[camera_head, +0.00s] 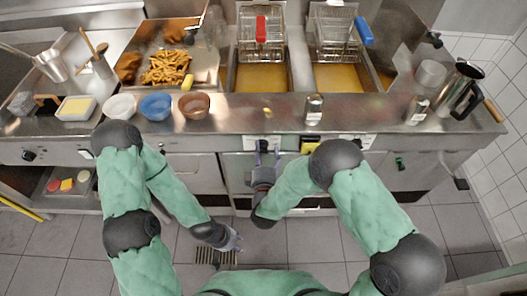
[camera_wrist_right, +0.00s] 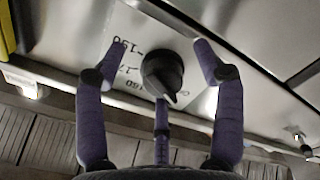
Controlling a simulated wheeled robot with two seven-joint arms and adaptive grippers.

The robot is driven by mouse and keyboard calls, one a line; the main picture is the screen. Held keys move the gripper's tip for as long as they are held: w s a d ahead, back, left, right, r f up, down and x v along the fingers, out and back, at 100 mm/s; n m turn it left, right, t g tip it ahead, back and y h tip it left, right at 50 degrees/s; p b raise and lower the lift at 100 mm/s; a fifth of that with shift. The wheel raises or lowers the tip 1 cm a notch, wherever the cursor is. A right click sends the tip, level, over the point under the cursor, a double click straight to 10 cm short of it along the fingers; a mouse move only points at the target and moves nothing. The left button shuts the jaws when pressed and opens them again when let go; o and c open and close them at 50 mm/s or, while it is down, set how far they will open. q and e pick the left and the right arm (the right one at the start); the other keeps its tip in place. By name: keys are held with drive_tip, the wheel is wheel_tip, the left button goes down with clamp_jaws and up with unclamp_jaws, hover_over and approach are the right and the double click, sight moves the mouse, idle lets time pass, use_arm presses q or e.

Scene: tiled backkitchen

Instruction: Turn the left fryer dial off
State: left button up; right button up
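The left fryer dial (camera_wrist_right: 163,76) is a dark knob with a pointed end on a white plate with printed numbers. In the right wrist view its pointed end faces down and slightly right. In the head view its white plate (camera_head: 252,143) is on the counter front below the left fryer, and my fingers cover the knob. My right gripper (camera_head: 264,153) is open in front of the dial, with purple fingers spread around it; no finger clearly touches it. My left gripper (camera_head: 233,242) hangs low over the floor, away from the counter; its finger state is unclear.
The left fryer basket (camera_head: 261,35) has a red handle, the right one (camera_head: 334,35) a blue handle. A second white dial plate (camera_head: 364,141) is partly behind my right arm. A yellow item (camera_head: 309,146) is between the plates. Bowls and shakers stand along the counter edge.

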drive_tip(key=shift+a+r, duration=0.1)
drive_tip(key=shift+r, duration=0.1)
drive_tip(key=s, duration=1.2)
drive_tip(key=shift+w+f, duration=0.1)
